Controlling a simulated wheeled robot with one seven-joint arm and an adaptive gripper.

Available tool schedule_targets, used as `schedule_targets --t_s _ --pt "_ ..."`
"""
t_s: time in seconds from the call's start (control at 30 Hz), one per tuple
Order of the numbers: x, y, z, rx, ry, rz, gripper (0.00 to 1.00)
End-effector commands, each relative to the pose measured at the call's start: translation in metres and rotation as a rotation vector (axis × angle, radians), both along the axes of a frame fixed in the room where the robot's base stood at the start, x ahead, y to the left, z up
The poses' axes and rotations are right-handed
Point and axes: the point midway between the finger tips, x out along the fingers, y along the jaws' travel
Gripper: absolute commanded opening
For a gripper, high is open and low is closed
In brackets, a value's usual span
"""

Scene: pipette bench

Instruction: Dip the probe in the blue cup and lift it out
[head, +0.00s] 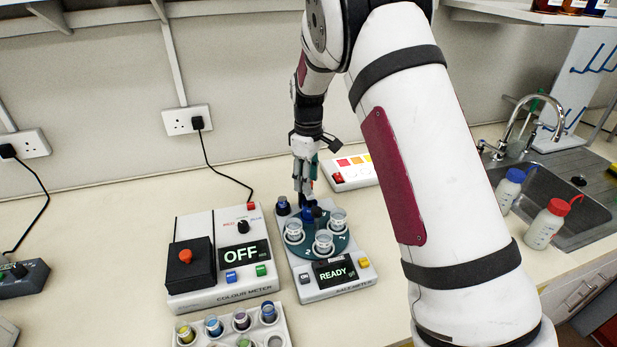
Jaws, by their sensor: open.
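My gripper (304,194) points down over the back of the round dark-green plate (309,251) on the right-hand meter (333,282), whose screen reads READY. Its jaws are open. A small blue piece (307,214) shows just below the fingertips; I cannot tell whether it is part of the probe or whether the fingers touch it. Three clear cups stand on the plate: left (294,232), front (324,242) and right (338,218). A dark blue-topped holder (283,206) stands at the meter's back left corner. No probe can be made out clearly.
A colour meter (222,290) reading OFF stands close on the left. A white rack (187,345) of coloured vials, some blue, lies in front. A white box (352,186) with coloured squares is behind. A sink (565,190) and bottles (549,222) are at right.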

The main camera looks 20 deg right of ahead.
Motion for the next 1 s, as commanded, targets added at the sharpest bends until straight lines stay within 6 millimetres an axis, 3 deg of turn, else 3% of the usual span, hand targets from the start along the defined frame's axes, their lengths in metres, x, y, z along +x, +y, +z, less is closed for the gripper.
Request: schedule_targets --t_s 0.1,0.27,0.3,0.5,0.8,1.0 --pt "0.000 0.000 0.000 0.000 0.000 0.000 0.40" --pt "0.000 0.000 0.000 0.000 0.000 0.000 0.03" --pt "0.000 0.000 0.000 0.000 0.000 0.000 0.00" --pt "0.001 0.000 0.004 0.001 -0.002 0.000 0.00" --pt "0.001 0.000 0.052 0.001 -0.003 0.000 0.00" --pt "0.000 0.000 0.058 0.000 -0.001 0.001 0.00"
